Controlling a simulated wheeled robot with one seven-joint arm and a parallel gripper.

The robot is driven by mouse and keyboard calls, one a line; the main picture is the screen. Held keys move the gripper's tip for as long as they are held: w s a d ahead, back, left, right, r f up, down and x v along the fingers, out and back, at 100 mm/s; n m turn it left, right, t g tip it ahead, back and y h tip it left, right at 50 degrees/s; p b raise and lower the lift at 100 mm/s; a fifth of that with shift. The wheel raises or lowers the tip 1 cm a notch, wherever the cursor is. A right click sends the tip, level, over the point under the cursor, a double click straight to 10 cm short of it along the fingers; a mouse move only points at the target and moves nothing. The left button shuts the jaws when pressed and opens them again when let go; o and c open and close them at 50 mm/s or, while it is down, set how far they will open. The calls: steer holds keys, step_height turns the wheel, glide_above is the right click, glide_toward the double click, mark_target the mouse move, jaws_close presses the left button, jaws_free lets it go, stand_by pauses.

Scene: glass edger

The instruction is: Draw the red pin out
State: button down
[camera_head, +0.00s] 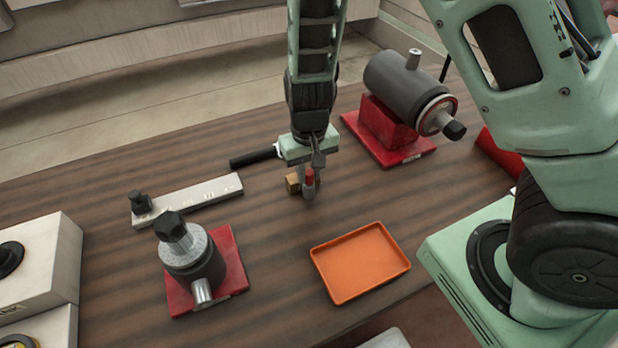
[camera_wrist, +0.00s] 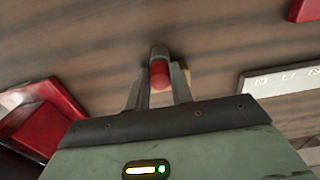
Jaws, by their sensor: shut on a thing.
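The red pin (camera_head: 310,177) is between the fingers of my gripper (camera_head: 309,182), above or at the wooden table near its middle. In the wrist view the red pin (camera_wrist: 160,75) shows between the two fingertips of my gripper (camera_wrist: 159,88), which are shut on it. A grey rounded end shows just beyond the red part. A small brass-coloured block (camera_head: 292,183) is right beside the fingers on the left. I cannot tell whether the pin is still seated in anything, as the fingers hide its lower part.
An orange tray (camera_head: 350,297) lies in front on the table. A grey cylinder on a red base (camera_head: 375,160) stands at the back right. Another grey unit on a red plate (camera_head: 237,270) stands front left. A pale bar (camera_head: 205,198) with a black knob lies left.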

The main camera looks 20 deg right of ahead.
steer(key=shift+r, duration=0.25)
stand_by(0.3)
steer(key=shift+r+p, duration=2.6)
steer(key=shift+r, duration=0.05)
step_height(320, 180, up, 4)
steer(key=p, duration=0.3)
steer(key=shift+p, duration=0.4)
